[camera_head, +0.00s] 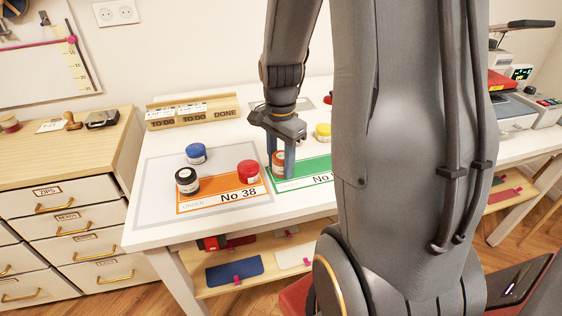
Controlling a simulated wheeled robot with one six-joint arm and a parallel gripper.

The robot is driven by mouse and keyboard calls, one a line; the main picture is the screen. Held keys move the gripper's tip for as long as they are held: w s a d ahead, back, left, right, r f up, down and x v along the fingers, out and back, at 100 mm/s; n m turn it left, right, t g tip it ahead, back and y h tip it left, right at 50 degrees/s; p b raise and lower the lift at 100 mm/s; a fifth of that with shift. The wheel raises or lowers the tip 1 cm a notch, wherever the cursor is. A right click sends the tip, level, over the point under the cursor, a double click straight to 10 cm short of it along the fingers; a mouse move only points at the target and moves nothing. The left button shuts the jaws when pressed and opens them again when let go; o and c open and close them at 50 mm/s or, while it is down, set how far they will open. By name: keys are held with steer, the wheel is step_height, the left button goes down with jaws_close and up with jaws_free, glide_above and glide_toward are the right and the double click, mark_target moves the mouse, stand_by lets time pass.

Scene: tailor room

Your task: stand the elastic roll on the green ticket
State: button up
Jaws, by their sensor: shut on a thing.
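My gripper (281,160) points down over the left end of the green ticket (318,165). It is shut on a small orange-brown roll (279,158), partly hidden by the fingers. The roll looks upright, at or just above the ticket; I cannot tell whether it touches. No label on it can be read, so I cannot confirm that it is the elastic roll. The ticket's right part is hidden behind my arm.
An orange ticket (217,202) marked No 38 lies left of the green one. A black roll (187,181) and a red roll (248,172) stand on it. A blue roll (196,153) stands behind, and a yellow roll (323,132) stands near my arm.

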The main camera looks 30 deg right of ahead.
mark_target(281, 156)
steer(key=o, duration=1)
steer(key=shift+o, duration=0.2)
step_height(281, 156, up, 11)
steer(key=shift+b, duration=0.4)
steer(key=shift+r, duration=0.4)
steer(key=shift+a, duration=0.1)
steer(key=s+a+f+n, duration=0.1)
steer(key=a+f+n, duration=0.1)
steer(key=n, duration=0.1)
steer(key=s+a+f+n, duration=0.1)
steer(key=a+f+n, duration=0.1)
steer(key=a+n, duration=0.1)
steer(key=s+a+f+n, duration=0.1)
steer(key=a+f+n, duration=0.1)
steer(key=shift+s+a+n, duration=0.25)
steer(key=shift+a+n, duration=0.05)
steer(key=shift+n, duration=0.1)
steer(key=s+a+f+n, duration=0.1)
steer(key=n, duration=0.1)
steer(key=s+a+f+n, duration=0.1)
steer(key=n, duration=0.1)
steer(key=s+a+f+n, duration=0.1)
steer(key=a+n, duration=0.1)
steer(key=shift+s+a+f+t, duration=0.1)
steer(key=shift+s+f+t, duration=0.15)
steer(key=shift+t, duration=0.05)
steer(key=shift+s+a+f+n, duration=0.25)
steer(key=shift+s+f+n, duration=0.05)
steer(key=shift+n, duration=0.3)
